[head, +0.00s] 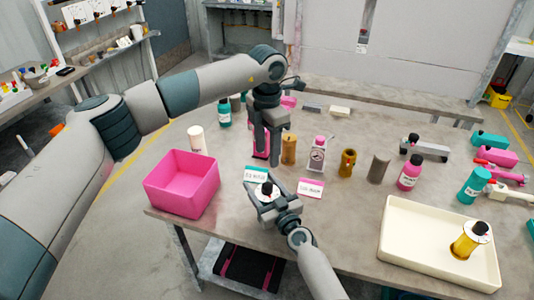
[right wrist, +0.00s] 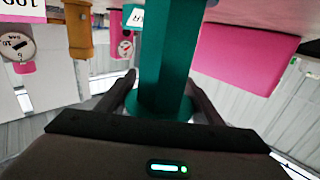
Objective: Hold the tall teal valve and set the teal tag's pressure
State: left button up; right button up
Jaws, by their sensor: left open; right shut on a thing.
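The tall teal valve (right wrist: 165,60) stands between the fingers of my right gripper (right wrist: 163,95), which is shut on it. In the head view its white dial top with a small dark knob (head: 266,190) shows at my right gripper (head: 272,200); the teal body is hidden there. The teal tag (head: 257,173) stands just behind the valve; its text is too small to read. My left gripper (head: 267,155) is open, pointing down behind the teal tag, with a pink thing (head: 261,143) partly hidden by its fingers. I cannot tell whether they touch.
A pink bin (head: 181,185) stands left of the valve, and a pink tag (head: 311,188) to its right. Several bottles and valves, including a mustard one (head: 289,149), line the table's back. Table between pink tag and tray is clear.

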jog(key=o, duration=1.4)
jog(key=shift+o, duration=0.2)
jog(key=shift+s, duration=0.1)
jog(key=v, duration=1.2)
jog(key=shift+f, duration=0.1)
